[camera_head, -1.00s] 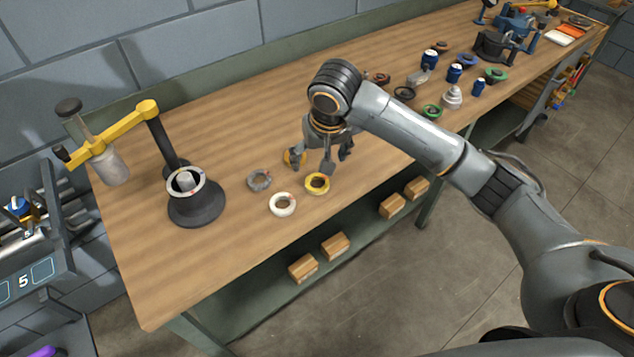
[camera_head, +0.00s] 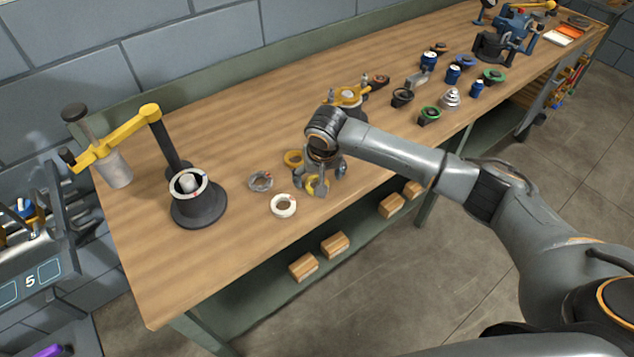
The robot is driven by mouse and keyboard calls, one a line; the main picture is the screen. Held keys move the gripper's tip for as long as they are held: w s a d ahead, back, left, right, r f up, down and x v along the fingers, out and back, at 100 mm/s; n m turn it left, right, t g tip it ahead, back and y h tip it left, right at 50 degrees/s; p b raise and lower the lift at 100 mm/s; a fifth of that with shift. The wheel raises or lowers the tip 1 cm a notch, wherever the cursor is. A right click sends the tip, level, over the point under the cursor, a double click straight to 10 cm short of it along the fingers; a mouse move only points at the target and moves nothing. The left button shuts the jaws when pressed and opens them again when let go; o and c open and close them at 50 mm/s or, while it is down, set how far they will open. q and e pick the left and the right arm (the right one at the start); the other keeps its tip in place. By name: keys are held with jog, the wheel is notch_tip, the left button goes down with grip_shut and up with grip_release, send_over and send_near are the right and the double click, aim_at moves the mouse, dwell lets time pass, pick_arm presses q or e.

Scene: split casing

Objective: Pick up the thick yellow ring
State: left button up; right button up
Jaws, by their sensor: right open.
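Two yellow rings lie on the workbench. One yellow ring (camera_head: 311,187) is at the front, partly hidden by the fingers of my right gripper (camera_head: 320,183). The other yellow ring (camera_head: 292,158) lies just behind and to the left, clear of the fingers. In this view the front one looks thicker, but much of it is covered. My right gripper points down, open, with its fingers over and around the front ring. Whether the fingers touch it I cannot tell. My left gripper is out of view.
A grey ring (camera_head: 261,181) and a white ring (camera_head: 283,205) lie close on the left. A dark post stand (camera_head: 199,205) and a yellow-armed press (camera_head: 120,140) stand further left.

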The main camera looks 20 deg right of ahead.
jog(key=shift+x, duration=1.1)
jog(key=c, duration=1.2)
jog(key=shift+r, duration=0.1)
